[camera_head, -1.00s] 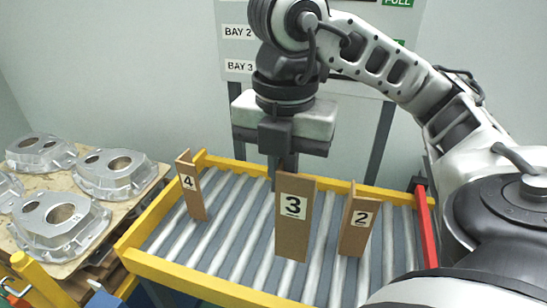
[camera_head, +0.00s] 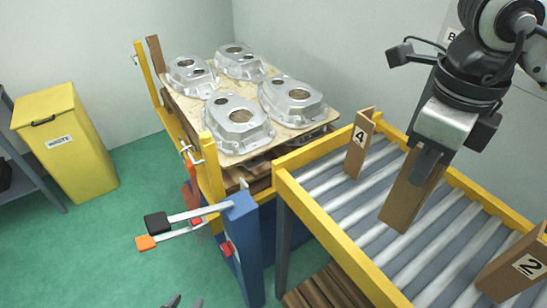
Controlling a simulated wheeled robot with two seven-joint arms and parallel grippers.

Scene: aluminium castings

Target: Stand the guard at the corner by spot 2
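My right gripper (camera_head: 428,160) is shut on the top of a brown angled guard (camera_head: 405,203) over the roller conveyor. The guard leans and its lower end is close to the rollers; I cannot tell whether it touches. Its number is hidden. Guard 4 (camera_head: 360,143) stands at the conveyor's far left corner, and guard 2 (camera_head: 515,270) is at the lower right, partly cut off. Another brown guard (camera_head: 154,55) stands at the stack's back left corner. My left gripper (camera_head: 185,301) shows only two separated tips at the bottom edge. No spot 2 mark is readable.
A blue post (camera_head: 242,240) with black- and orange-tipped levers (camera_head: 185,217) stands in front. A yellow waste bin (camera_head: 68,145) is left; green floor between is clear.

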